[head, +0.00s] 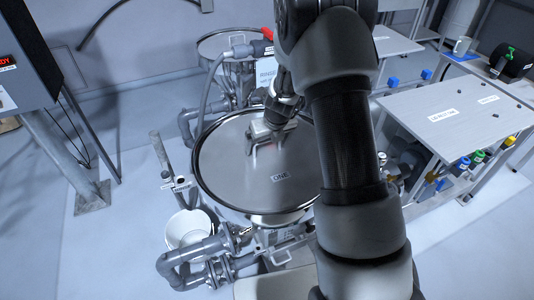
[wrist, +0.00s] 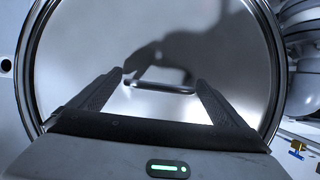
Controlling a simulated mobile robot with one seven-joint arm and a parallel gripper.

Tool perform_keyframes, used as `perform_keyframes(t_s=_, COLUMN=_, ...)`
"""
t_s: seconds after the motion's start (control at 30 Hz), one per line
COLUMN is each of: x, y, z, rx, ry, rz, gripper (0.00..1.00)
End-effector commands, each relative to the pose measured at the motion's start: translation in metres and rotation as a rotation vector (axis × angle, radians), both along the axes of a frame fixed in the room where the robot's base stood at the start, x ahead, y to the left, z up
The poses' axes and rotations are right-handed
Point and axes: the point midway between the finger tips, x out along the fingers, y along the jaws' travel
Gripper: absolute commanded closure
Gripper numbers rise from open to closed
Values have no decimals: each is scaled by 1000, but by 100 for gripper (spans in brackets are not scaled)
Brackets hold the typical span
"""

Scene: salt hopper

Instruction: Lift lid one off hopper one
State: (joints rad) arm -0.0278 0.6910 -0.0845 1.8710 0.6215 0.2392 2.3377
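Lid one (head: 235,178) is a round, shiny metal disc with a dark rim, marked "ONE", and lies flat on hopper one (head: 272,217). Most of the hopper body is hidden under the lid and behind my arm. My gripper (head: 266,148) is over the lid's middle, pointing down. In the wrist view, the lid (wrist: 220,50) fills most of the picture, and its bar handle (wrist: 160,87) lies across, between and beyond the fingertips. My gripper (wrist: 160,78) is open there, with nothing held. Whether the fingers touch the lid cannot be told.
Another round-topped vessel (head: 225,45) stands behind, with a hose and red-tipped connector (head: 267,34). A white bucket (head: 188,232) and grey pipes (head: 190,262) are at front left. A table (head: 460,112) stands right. A dark panel (head: 25,60) on a post is left.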

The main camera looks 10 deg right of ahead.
Motion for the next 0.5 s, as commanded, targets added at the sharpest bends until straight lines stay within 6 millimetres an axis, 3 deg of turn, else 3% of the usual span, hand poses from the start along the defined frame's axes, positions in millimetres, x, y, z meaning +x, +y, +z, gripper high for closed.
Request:
perform_keyframes(t_s=0.07, x=0, y=0, z=0, rx=0, ry=0, rz=0, gripper=19)
perform_keyframes(t_s=0.37, x=0, y=0, z=0, rx=0, ry=0, rz=0, gripper=69)
perform_keyframes(t_s=0.5, x=1, y=0, z=2, rx=0, ry=-4, rz=0, gripper=72)
